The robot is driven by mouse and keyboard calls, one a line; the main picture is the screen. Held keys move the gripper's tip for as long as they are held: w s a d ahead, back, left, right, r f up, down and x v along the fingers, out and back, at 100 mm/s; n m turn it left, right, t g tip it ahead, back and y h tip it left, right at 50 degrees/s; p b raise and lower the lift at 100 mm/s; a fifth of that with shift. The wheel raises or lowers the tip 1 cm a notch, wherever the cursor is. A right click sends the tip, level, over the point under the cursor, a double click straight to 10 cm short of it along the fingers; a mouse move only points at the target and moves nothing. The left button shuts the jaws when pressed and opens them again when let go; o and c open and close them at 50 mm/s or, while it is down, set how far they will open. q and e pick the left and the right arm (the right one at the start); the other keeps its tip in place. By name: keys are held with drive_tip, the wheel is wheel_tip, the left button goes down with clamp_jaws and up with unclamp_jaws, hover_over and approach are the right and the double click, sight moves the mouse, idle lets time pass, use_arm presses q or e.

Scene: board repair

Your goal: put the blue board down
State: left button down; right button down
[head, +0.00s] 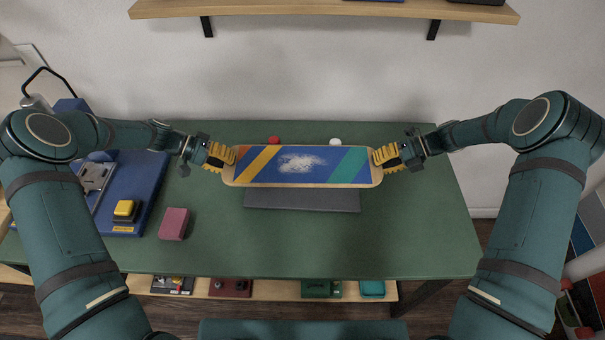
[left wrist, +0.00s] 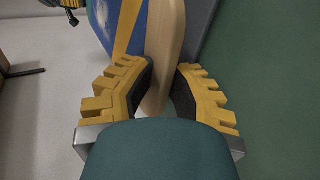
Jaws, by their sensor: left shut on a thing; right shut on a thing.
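The blue board (head: 302,166) has a wooden rim, orange, yellow and green stripes and a pale scuffed patch in its middle. It spans between my two grippers, over the middle of the green table. My left gripper (head: 226,155) is shut on its left end, and my right gripper (head: 380,158) is shut on its right end. In the left wrist view, the yellow fingers of my left gripper (left wrist: 162,90) stand on both sides of the board's wooden edge (left wrist: 164,50). In the head view I cannot tell how far the board is above the table.
A dark grey mat (head: 302,200) lies on the green table (head: 300,245) just in front of the board. A pink block (head: 174,224) and a blue tray (head: 150,175) with a yellow item (head: 125,210) are at left. Red (head: 274,141) and white (head: 335,142) knobs show behind.

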use_arm(q)
drive_tip(key=shift+w+d+r, duration=0.1)
drive_tip(key=shift+w+d, duration=0.05)
drive_tip(key=shift+w, duration=0.05)
use_arm(e)
drive_tip(key=shift+w+a+r, duration=0.1)
drive_tip(key=shift+w+a, duration=0.05)
drive_tip(key=shift+a, duration=0.05)
use_arm(q)
drive_tip(key=shift+s, duration=0.1)
